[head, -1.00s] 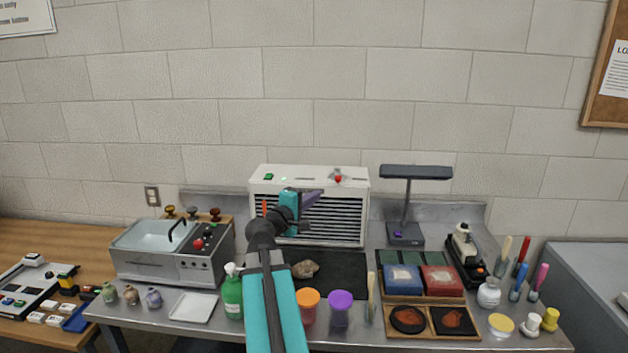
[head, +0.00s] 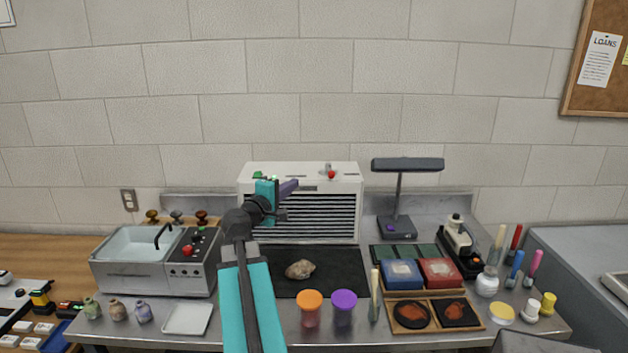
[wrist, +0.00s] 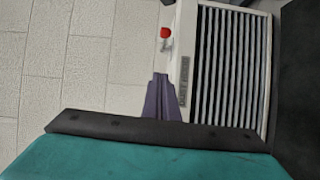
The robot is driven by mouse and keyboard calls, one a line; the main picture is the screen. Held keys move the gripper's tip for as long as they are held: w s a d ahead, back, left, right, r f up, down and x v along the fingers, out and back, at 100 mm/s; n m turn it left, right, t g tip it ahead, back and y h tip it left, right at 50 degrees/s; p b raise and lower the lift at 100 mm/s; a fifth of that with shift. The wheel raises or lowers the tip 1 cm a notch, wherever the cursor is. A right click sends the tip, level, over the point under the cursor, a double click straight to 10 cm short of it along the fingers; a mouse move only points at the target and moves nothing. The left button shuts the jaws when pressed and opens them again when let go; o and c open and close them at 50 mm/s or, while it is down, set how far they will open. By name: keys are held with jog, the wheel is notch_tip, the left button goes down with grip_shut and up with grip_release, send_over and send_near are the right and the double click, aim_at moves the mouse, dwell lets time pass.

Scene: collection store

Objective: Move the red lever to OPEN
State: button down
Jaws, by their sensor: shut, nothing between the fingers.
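The red lever (head: 331,174) has a red knob and sits on the upper right front of a white louvred cabinet (head: 352,190). In the wrist view the red lever (wrist: 164,34) stands out beside the cabinet's edge, past my fingertips. My gripper (head: 295,183) has purple fingers, shut and empty, in front of the cabinet's upper part, left of the lever. The wrist view shows my gripper (wrist: 160,77) pointing towards the lever, with a visible gap between them. I cannot make out an OPEN mark.
A grey lamp (head: 408,164) stands right of the cabinet. A dark mat with a rock (head: 300,270) lies in front of it. A sink unit (head: 125,275) is at left. Orange (head: 310,299) and purple-lidded (head: 344,300) cups stand near the front edge.

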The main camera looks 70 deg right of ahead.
jog(key=s+d+p, duration=0.5)
jog(key=d, duration=0.5)
jog(key=shift+s+d+f+p, duration=0.15)
jog(key=shift+s+d+p, duration=0.1)
jog(key=shift+p, duration=0.15)
dwell(0.4)
